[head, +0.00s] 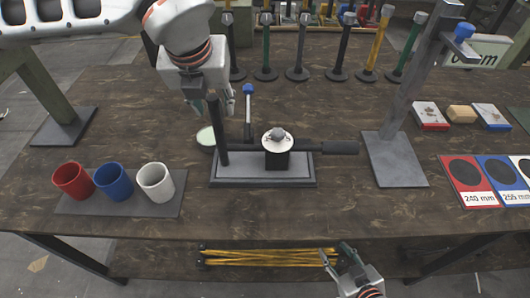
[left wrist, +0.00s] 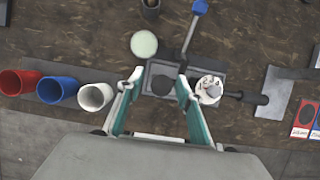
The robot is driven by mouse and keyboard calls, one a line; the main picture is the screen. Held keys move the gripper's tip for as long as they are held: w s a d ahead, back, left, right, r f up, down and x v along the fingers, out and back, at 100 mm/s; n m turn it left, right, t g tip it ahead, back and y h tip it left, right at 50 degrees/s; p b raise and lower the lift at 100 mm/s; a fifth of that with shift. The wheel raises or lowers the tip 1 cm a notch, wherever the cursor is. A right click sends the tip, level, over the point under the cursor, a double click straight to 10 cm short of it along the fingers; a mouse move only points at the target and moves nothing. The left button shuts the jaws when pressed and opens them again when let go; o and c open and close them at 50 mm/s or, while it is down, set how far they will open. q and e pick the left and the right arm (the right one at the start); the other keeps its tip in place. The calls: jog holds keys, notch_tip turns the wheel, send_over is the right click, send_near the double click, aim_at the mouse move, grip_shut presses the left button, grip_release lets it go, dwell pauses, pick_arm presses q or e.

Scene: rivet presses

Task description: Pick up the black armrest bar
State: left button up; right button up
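A black upright bar (head: 222,146) stands at the left end of the grey press base (head: 290,182); I take it for the black armrest bar. My left gripper (head: 212,108) points down over it. In the left wrist view, the open left fingers (left wrist: 158,84) stand apart on either side of the bar's dark top (left wrist: 162,84), with gaps showing. Part of the bar's top is hidden by the gripper in the head view. My right gripper (head: 335,252) is open and empty, low by the table's front edge.
Beside the bar are a white round piece (head: 277,141), a black handle (head: 340,147) and a blue-knobbed lever (head: 248,110). Red (head: 72,182), blue (head: 114,182) and white (head: 155,182) cups stand left. A grey stand (head: 395,160) is right. Several upright bars line the back.

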pick_arm(q)
jog(key=shift+w+f, duration=0.15)
jog(key=shift+f, duration=0.3)
jog(key=shift+c, duration=0.3)
grip_shut()
jog(key=shift+r, duration=0.1)
jog(key=shift+r, duration=0.15)
